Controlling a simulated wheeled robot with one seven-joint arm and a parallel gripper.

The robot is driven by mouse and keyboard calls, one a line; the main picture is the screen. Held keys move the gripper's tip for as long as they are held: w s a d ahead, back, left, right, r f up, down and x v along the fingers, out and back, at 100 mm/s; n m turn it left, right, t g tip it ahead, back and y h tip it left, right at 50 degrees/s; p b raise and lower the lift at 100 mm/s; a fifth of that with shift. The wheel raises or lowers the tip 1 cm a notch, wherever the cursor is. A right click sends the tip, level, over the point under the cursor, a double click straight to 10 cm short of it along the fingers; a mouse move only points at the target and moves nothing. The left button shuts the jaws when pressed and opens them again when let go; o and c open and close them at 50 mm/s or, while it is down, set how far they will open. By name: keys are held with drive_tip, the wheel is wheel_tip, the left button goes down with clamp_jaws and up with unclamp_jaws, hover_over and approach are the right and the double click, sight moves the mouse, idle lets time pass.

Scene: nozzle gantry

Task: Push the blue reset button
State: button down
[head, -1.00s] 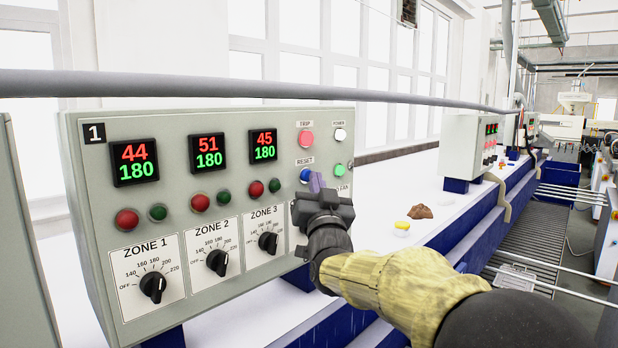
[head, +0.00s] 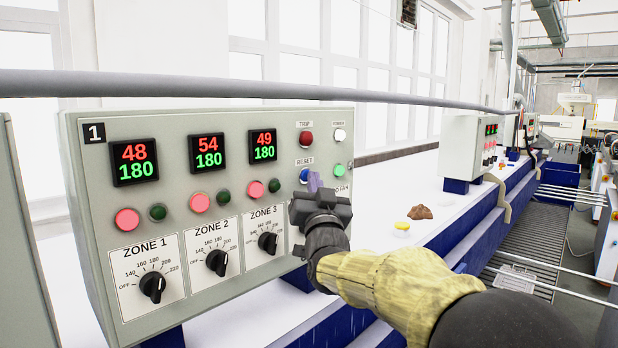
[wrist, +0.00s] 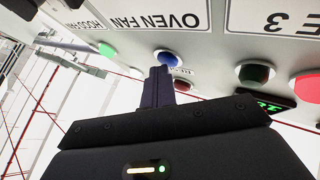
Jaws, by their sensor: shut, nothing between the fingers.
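The blue reset button (head: 305,175) is on the right part of the grey control panel (head: 230,123), under the RESET label and partly hidden by my gripper. My gripper (head: 315,181) is shut and empty, its purple fingertips at the button. In the wrist view the blue button (wrist: 169,58) shows just beyond the tips of the closed fingers (wrist: 158,74). I cannot tell whether the tips still touch it. The trip button (head: 305,138) above is now dark red.
A white button (head: 340,134) and a green button (head: 339,170) sit close to the right of my fingers. Zone dials (head: 152,287) are at the lower left. A yellow item (head: 402,225) lies on the white surface.

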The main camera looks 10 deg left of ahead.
drive_tip(key=shift+d+f, duration=0.1)
drive_tip(key=shift+s+d+b, duration=0.5)
drive_tip(key=shift+d+b, duration=0.1)
drive_tip(key=shift+b, duration=0.25)
drive_tip(key=s+d+b, duration=0.1)
drive_tip(key=d+b, duration=0.1)
drive_tip(key=s+d+b, duration=0.2)
idle(0.3)
drive_tip(key=shift+a, duration=0.1)
